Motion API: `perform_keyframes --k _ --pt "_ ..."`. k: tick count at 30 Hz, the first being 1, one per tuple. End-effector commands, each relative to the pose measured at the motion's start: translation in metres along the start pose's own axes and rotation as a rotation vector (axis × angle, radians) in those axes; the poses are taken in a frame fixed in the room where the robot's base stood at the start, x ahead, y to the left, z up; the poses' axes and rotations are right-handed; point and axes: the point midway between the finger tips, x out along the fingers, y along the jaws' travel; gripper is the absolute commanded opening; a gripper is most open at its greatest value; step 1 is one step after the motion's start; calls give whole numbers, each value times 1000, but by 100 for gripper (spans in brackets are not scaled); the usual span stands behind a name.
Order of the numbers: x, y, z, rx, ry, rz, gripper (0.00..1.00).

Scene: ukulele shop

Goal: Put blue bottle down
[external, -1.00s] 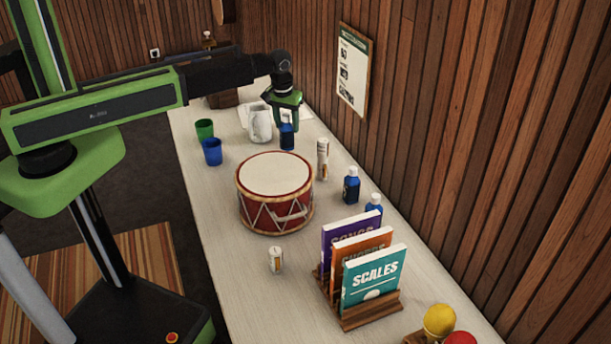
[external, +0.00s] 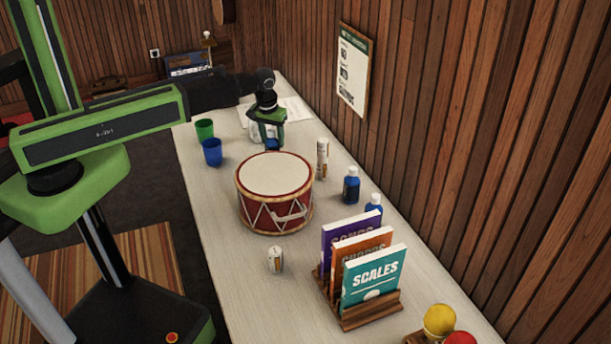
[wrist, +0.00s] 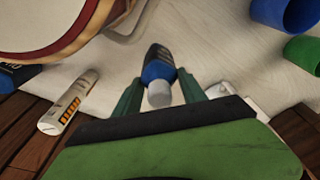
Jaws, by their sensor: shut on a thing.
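The blue bottle (wrist: 158,66) has a grey cap and sits between the two fingers of my gripper (wrist: 160,92) in the wrist view. My gripper is shut on it. In the external view my gripper (external: 268,138) is over the table behind the drum, and only a little of the bottle (external: 272,146) shows under it. The drum hides the bottle's lower part, so I cannot tell whether its base touches the table. Two other blue bottles stand at the right, one nearer the wall (external: 351,186) and one behind the books (external: 374,205).
The red drum (external: 274,205) is close in front of my gripper. A white jug (external: 256,133) is partly hidden behind the gripper. Blue (external: 212,152) and green (external: 204,130) cups stand left. A white tube (external: 322,158) stands right. The table's left front is mostly clear.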

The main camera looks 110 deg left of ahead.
Motion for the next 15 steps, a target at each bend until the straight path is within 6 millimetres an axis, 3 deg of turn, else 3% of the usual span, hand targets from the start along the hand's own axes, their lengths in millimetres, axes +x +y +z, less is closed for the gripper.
perform_keyframes --k 5,15 --pt "35 0 5 0 0 0 1" --pt "34 0 5 0 0 0 1"
